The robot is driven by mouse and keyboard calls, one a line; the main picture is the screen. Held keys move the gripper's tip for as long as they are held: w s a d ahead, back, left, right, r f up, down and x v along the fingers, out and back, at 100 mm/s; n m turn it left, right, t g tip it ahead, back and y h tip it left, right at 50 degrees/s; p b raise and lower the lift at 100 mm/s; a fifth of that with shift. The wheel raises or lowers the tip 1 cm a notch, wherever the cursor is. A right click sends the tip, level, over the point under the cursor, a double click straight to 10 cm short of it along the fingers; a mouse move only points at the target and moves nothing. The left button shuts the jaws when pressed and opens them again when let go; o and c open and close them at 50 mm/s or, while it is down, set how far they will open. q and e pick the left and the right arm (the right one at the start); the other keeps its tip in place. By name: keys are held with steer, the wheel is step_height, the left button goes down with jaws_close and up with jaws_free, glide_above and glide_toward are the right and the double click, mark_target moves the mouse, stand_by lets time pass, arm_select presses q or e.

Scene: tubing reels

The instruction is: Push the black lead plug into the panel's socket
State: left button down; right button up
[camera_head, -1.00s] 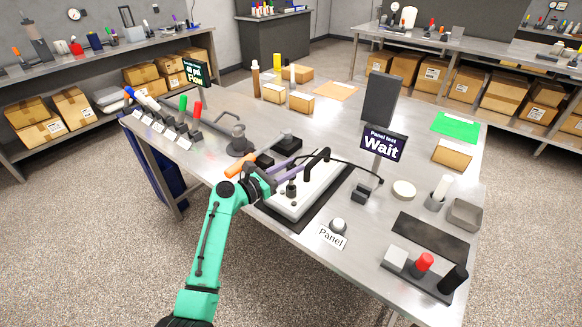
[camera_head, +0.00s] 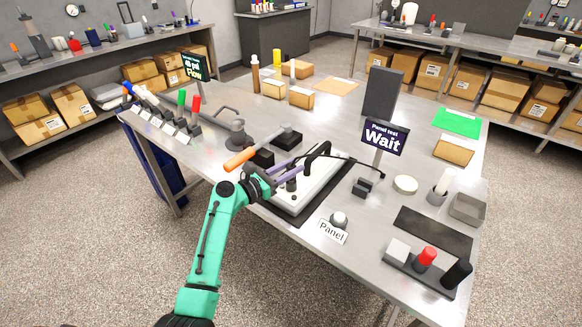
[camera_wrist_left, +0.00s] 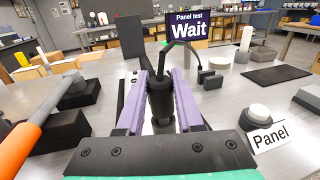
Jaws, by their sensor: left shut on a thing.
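My left gripper (camera_head: 288,173) has purple fingers and is over the panel, a pale plate (camera_head: 314,188) on a black base. It is shut on the black lead plug (camera_wrist_left: 160,98), which stands upright between the fingers in the left wrist view. The black lead (camera_head: 344,158) arches from the plug's top toward the right. A dark round part (camera_head: 291,185) shows just below the fingers; I cannot tell whether it is the plug's lower end or the socket. The plug's tip is hidden, so I cannot tell how it sits to the socket. My right gripper is not in view.
An orange handle (camera_head: 239,159) lies close to the left of my gripper. The "Wait" sign (camera_head: 383,138) stands behind the panel. A white button (camera_head: 339,219) with a "Panel" label is in front to the right. A black tray (camera_head: 431,234) lies further right.

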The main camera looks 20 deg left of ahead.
arm_select(q)
steer(key=shift+f+b, duration=0.55)
steer(key=shift+f, duration=0.35)
steer(key=shift+c, duration=2.4)
jaws_free()
steer(key=b+v, duration=0.2)
steer(key=v, duration=1.2)
steer(key=shift+s, duration=0.25)
steer(key=shift+a, duration=0.15)
